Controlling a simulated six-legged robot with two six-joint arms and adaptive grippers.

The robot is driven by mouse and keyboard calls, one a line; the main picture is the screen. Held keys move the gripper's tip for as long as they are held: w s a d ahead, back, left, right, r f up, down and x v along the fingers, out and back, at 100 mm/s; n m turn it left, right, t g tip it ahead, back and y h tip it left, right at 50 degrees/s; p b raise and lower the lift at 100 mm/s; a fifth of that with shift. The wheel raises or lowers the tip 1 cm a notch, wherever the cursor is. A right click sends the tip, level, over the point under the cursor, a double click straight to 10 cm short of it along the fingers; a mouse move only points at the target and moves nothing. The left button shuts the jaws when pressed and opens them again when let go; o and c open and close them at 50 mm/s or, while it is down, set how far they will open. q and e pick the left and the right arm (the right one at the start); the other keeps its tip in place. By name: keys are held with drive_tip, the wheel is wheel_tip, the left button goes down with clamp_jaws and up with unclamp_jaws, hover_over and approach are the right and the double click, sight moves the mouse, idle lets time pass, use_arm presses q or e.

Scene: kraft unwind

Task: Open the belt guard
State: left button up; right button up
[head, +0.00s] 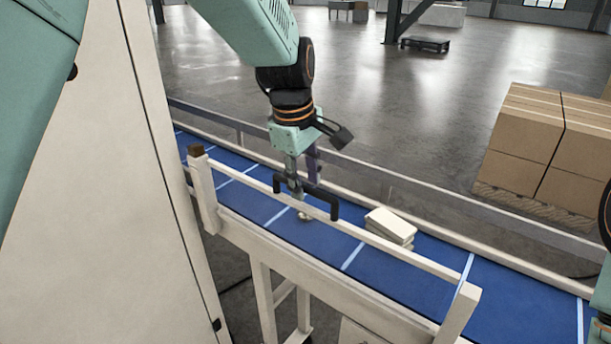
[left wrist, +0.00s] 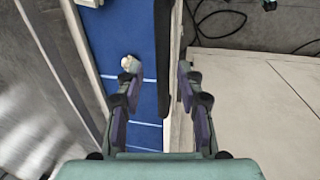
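The belt guard is a long white bar (head: 400,255) along the near side of the blue conveyor belt (head: 372,278). It lies level between a brown-capped left post (head: 206,195) and a right post (head: 458,316). Its black handle (head: 321,200) shows in the middle of the head view and as a dark strip in the left wrist view (left wrist: 163,60). My left gripper (head: 299,186) points down at the handle. In the left wrist view the left gripper's fingers (left wrist: 158,72) are spread, one on each side of the handle with gaps. My right gripper is out of view.
A stack of pale flat packs (head: 390,226) lies on the belt right of the handle. A tall white cabinet (head: 90,190) stands at the left. Cardboard boxes (head: 525,140) sit on a pallet beyond the conveyor. Open floor (head: 400,100) lies behind.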

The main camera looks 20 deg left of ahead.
use_arm(q)
drive_tip(key=shift+s+a, duration=0.2)
drive_tip(key=shift+s, duration=0.05)
drive_tip(key=shift+s+r, duration=0.2)
drive_tip(key=shift+s, duration=0.15)
drive_tip(key=shift+w+d+f, duration=0.2)
drive_tip(key=shift+w+d, duration=0.2)
drive_tip(key=shift+w, duration=0.2)
drive_tip(key=c, duration=0.4)
drive_tip(key=shift+w, duration=0.1)
drive_tip(key=shift+c, duration=0.9)
drive_tip(key=shift+a, duration=0.15)
drive_tip(key=shift+c, duration=0.7)
drive_tip(key=shift+s+a+r, duration=0.2)
drive_tip(key=shift+s, duration=0.2)
clamp_jaws()
drive_tip(key=shift+w+d, duration=0.15)
drive_tip(key=shift+w, duration=0.2)
drive_tip(key=shift+s, duration=0.1)
